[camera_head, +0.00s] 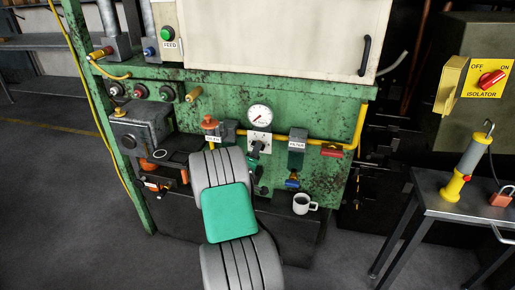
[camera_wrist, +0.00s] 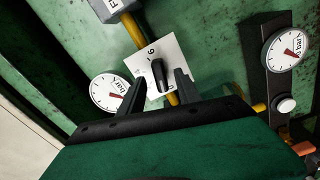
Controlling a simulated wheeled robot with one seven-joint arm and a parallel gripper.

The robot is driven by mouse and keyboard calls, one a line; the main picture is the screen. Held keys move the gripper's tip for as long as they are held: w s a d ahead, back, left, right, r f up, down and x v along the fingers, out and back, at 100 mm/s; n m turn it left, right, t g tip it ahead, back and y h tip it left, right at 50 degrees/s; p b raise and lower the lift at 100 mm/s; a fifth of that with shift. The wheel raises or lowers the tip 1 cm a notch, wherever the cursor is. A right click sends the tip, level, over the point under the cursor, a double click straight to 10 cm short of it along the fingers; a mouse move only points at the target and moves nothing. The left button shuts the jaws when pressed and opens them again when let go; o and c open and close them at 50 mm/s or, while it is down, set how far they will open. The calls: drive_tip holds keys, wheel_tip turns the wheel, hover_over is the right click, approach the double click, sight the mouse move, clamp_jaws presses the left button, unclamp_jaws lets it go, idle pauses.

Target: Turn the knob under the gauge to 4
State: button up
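The knob (camera_wrist: 158,75) is a black bar handle on a white square plate (camera_wrist: 172,48) with dark marks, one like a 6 or 9; the others are blurred or covered. The plate also shows in the head view (camera_head: 257,137), just below the white round gauge (camera_head: 260,116). In the wrist view this gauge (camera_wrist: 106,90) lies left of the plate, its needle red. My gripper (camera_wrist: 160,77) is open, its dark fingers on either side of the knob with gaps visible. I cannot tell how far the fingertips reach along it. In the head view my arm hides the gripper's lower part.
A second gauge (camera_wrist: 289,47) sits on a dark bracket at the right of the wrist view. A yellow pipe (camera_head: 310,141) with a red handle (camera_head: 331,152) and a FILTER box (camera_head: 297,139) are close by. A white mug (camera_head: 303,203) stands on the ledge below.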

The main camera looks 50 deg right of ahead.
drive_tip(key=x, duration=0.3)
drive_tip(key=shift+c, duration=0.3)
clamp_jaws()
